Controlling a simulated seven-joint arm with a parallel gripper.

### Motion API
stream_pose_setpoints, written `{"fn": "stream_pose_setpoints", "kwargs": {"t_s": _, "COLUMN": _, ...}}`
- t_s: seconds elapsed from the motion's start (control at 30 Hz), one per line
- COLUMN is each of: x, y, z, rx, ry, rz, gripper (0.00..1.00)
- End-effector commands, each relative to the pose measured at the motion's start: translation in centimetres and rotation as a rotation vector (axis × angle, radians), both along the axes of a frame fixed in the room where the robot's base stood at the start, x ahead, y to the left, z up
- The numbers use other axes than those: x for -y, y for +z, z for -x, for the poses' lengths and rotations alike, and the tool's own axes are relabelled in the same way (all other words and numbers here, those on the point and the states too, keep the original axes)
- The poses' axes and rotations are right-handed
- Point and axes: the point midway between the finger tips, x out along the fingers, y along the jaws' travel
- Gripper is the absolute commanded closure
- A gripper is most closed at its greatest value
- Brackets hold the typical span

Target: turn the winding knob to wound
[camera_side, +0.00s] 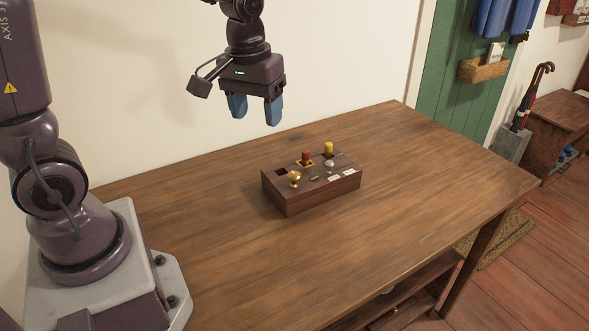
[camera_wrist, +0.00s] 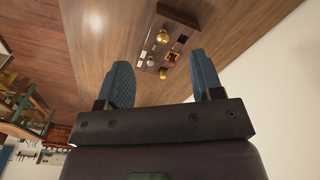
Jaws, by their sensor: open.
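A dark wooden control box (camera_side: 289,205) sits on the table, with several small controls on its sloped top. A brass knob (camera_side: 294,179) is at its front left and a silver knob (camera_side: 330,166) is near its right side. A red control (camera_side: 306,157) and a yellow control (camera_side: 328,149) stand toward the back. I cannot tell for certain which one is the winding knob. My gripper (camera_side: 255,109) is open and empty, in the air above and to the left of the box. In the wrist view the box (camera_wrist: 150,52) shows beyond the blue fingers (camera_wrist: 165,82).
The wooden table (camera_side: 420,180) is clear around the box. A pale wall stands behind it. A green door (camera_side: 450,90), a stand with umbrellas (camera_side: 512,140) and a small side bench (camera_side: 560,115) are off to the right.

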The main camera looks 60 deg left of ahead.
Motion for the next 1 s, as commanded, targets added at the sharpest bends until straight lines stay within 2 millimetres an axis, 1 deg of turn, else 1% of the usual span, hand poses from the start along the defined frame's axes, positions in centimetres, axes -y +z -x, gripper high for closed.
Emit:
{"fn": "stream_pose_setpoints", "kwargs": {"t_s": 0.03, "x": -0.8, "y": -1.4, "z": -1.4, "rx": -0.035, "ry": 0.103, "rz": 0.013, "gripper": 0.4}}
{"fn": "stream_pose_setpoints", "kwargs": {"t_s": 0.17, "x": -2.8, "y": -4.9, "z": -5.0, "rx": -0.095, "ry": 0.439, "rz": 0.033, "gripper": 0.4}}
{"fn": "stream_pose_setpoints", "kwargs": {"t_s": 0.2, "x": -3.3, "y": -6.0, "z": -6.1, "rx": -0.108, "ry": 0.558, "rz": 0.038, "gripper": 0.4}}
{"fn": "stream_pose_setpoints", "kwargs": {"t_s": 0.27, "x": -4.0, "y": -7.1, "z": -7.5, "rx": -0.112, "ry": 0.724, "rz": 0.041, "gripper": 0.4}}
{"fn": "stream_pose_setpoints", "kwargs": {"t_s": 0.33, "x": -4.4, "y": -7.6, "z": -8.9, "rx": -0.1, "ry": 0.892, "rz": 0.046, "gripper": 0.4}}
{"fn": "stream_pose_setpoints", "kwargs": {"t_s": 0.4, "x": -4.6, "y": -7.0, "z": -9.9, "rx": -0.072, "ry": 1.025, "rz": 0.055, "gripper": 0.4}}
{"fn": "stream_pose_setpoints", "kwargs": {"t_s": 0.5, "x": -4.7, "y": -6.5, "z": -10.3, "rx": -0.052, "ry": 1.164, "rz": 0.063, "gripper": 0.4}}
{"fn": "stream_pose_setpoints", "kwargs": {"t_s": 0.6, "x": -4.7, "y": -6.5, "z": -10.3, "rx": -0.053, "ry": 1.239, "rz": 0.065, "gripper": 0.4}}
{"fn": "stream_pose_setpoints", "kwargs": {"t_s": 0.67, "x": -4.7, "y": -6.7, "z": -10.2, "rx": -0.053, "ry": 1.259, "rz": 0.064, "gripper": 0.4}}
{"fn": "stream_pose_setpoints", "kwargs": {"t_s": 0.77, "x": -4.7, "y": -7.6, "z": -10.2, "rx": -0.054, "ry": 1.264, "rz": 0.064, "gripper": 0.4}}
{"fn": "stream_pose_setpoints", "kwargs": {"t_s": 0.87, "x": -4.7, "y": -9.2, "z": -10.2, "rx": -0.057, "ry": 1.262, "rz": 0.063, "gripper": 0.4}}
{"fn": "stream_pose_setpoints", "kwargs": {"t_s": 1.0, "x": -4.7, "y": -12.2, "z": -10.1, "rx": -0.059, "ry": 1.263, "rz": 0.063, "gripper": 0.4}}
